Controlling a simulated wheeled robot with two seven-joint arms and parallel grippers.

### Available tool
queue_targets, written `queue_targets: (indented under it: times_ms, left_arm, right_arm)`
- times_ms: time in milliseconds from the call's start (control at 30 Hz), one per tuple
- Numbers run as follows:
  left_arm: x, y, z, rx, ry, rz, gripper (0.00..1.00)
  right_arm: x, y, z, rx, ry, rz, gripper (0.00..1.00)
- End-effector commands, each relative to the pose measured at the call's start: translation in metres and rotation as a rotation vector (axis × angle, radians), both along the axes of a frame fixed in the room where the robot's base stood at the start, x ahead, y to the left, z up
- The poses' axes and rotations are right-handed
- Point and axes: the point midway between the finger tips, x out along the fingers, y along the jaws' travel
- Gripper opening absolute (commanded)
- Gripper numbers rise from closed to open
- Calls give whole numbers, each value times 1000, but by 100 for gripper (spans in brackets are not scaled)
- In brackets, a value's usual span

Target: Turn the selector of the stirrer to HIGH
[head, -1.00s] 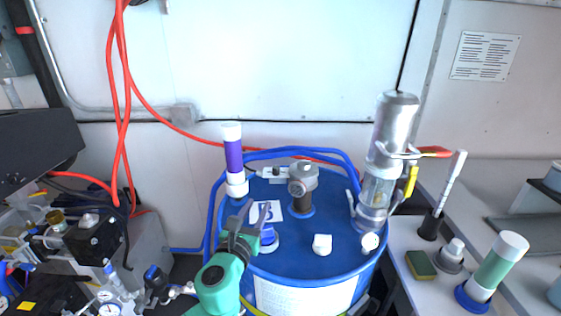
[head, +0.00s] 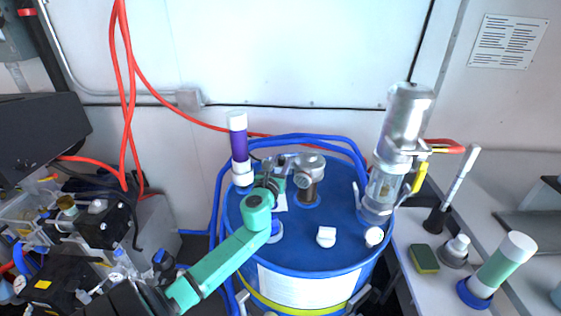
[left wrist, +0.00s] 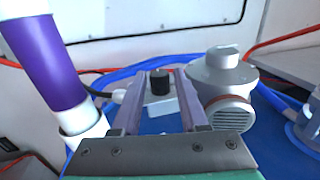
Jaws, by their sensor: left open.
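The stirrer (head: 311,163) is a grey motor on the blue drum's lid, seen large at the right in the left wrist view (left wrist: 222,75). Beside it is a light grey box (left wrist: 155,107) with a round black knob (left wrist: 160,83), which appears to be the selector. Its setting marks cannot be read. My left gripper (head: 272,167) is open over the lid, left of the motor. In the left wrist view its two fingers (left wrist: 159,80) stand either side of the knob's line of sight, apart from each other and empty. In the head view the gripper largely hides the box. My right gripper is out of view.
A white-and-purple cylinder (head: 239,148) stands close left of my left gripper. A clear and metal cylinder (head: 389,180) stands on the lid's right. White caps (head: 326,237) sit at the lid's front. Blue hoses (head: 320,138) loop behind.

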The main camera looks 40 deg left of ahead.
Motion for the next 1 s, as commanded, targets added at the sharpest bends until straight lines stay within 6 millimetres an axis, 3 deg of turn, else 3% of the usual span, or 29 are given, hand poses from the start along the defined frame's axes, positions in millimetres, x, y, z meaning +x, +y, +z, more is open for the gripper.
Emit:
queue_targets:
  times_ms: [167, 200, 300, 733, 1000]
  left_arm:
    - [0, 0, -1, 0, 1, 0, 43]
    - [0, 0, -1, 0, 1, 0, 39]
    - [0, 0, -1, 0, 1, 0, 1]
    - [-1, 1, -2, 3, 3, -49, 0]
    - [-2, 4, -6, 6, 4, -208, 0]
  right_arm:
    - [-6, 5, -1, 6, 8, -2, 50]
    - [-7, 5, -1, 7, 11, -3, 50]
    - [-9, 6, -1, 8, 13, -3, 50]
    - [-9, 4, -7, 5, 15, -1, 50]
    - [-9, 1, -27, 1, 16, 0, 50]
